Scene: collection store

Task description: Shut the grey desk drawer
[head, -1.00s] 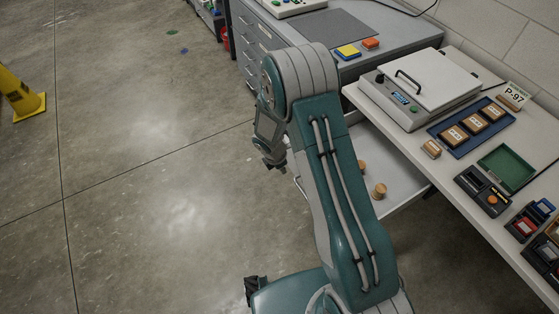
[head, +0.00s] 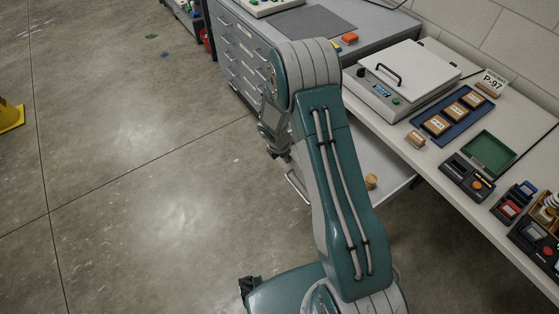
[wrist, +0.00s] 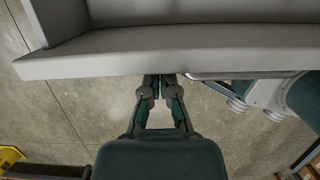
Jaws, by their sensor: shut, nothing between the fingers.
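The grey desk drawer (head: 392,166) stands pulled out from under the desk in the head view, its pale inside showing and partly hidden by my arm. Its front panel (wrist: 100,52) crosses the top of the wrist view, with a metal bar handle (wrist: 240,75) to the right of my fingers. My gripper (wrist: 158,80) is shut and empty, its tips at the lower edge of the front panel in the picture; I cannot tell whether they touch. In the head view my gripper (head: 277,152) is partly hidden beside my forearm, left of the drawer.
A round wooden piece (head: 371,181) lies in the drawer. The desk top (head: 455,205) carries a lidded device (head: 408,78), a blue tray (head: 428,134) and a green tray (head: 489,168). A grey drawer cabinet (head: 235,62) stands behind.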

